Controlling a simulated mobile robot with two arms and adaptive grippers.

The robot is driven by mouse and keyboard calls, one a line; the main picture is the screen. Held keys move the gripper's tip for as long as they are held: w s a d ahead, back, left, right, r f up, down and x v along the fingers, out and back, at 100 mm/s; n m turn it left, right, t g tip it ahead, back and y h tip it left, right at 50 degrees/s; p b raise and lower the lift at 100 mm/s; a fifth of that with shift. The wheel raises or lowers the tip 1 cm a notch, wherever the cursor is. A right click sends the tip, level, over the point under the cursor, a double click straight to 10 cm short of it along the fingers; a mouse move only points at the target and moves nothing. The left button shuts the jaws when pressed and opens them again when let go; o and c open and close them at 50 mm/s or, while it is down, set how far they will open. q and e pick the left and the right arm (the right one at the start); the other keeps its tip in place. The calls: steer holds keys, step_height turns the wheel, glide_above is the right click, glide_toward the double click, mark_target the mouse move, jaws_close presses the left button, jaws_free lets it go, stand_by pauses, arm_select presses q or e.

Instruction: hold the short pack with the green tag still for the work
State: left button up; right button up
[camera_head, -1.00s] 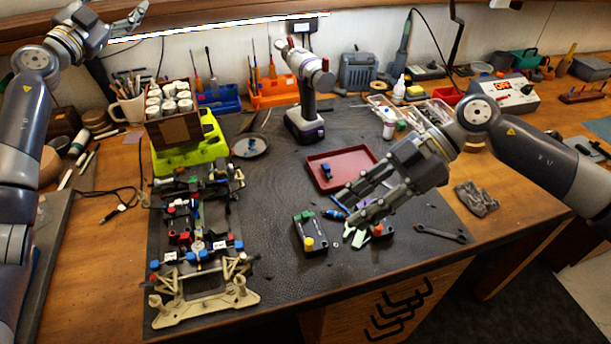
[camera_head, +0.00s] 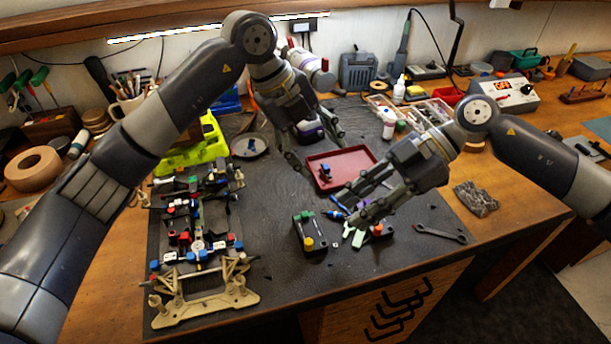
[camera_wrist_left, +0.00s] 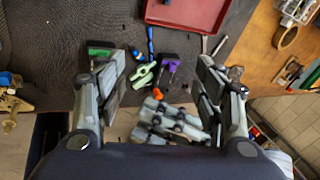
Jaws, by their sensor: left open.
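The short dark pack with the green tag (camera_head: 305,219) lies on the mat and has a yellow knob at its front. In the left wrist view its green tag (camera_wrist_left: 98,51) shows at the left, partly hidden by a finger. My left gripper (camera_head: 323,158) is open and empty, above the mat and beyond the pack. Its fingers frame the left wrist view (camera_wrist_left: 158,75). My right gripper (camera_head: 349,208) is open, low over the mat, to the right of the pack. A second dark pack (camera_wrist_left: 170,65) has a purple tag and an orange knob.
A red tray (camera_head: 350,160) lies behind the packs. A blue-tipped tool (camera_head: 335,214) and a pale green clamp-like piece (camera_head: 357,238) lie between them. A wrench (camera_head: 440,233) is at the right. The car chassis (camera_head: 200,243) occupies the mat's left side.

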mark_target(305, 214)
arm_select(q)
steer(key=s+a+f+m+y, duration=0.2)
steer(key=s+y, duration=0.3)
steer(key=s, duration=0.1)
steer(key=shift+g, duration=0.3)
step_height(305, 214, down, 11)
steer(key=shift+d, duration=0.1)
steer(key=c, duration=1.2)
steer(key=shift+c, duration=0.2)
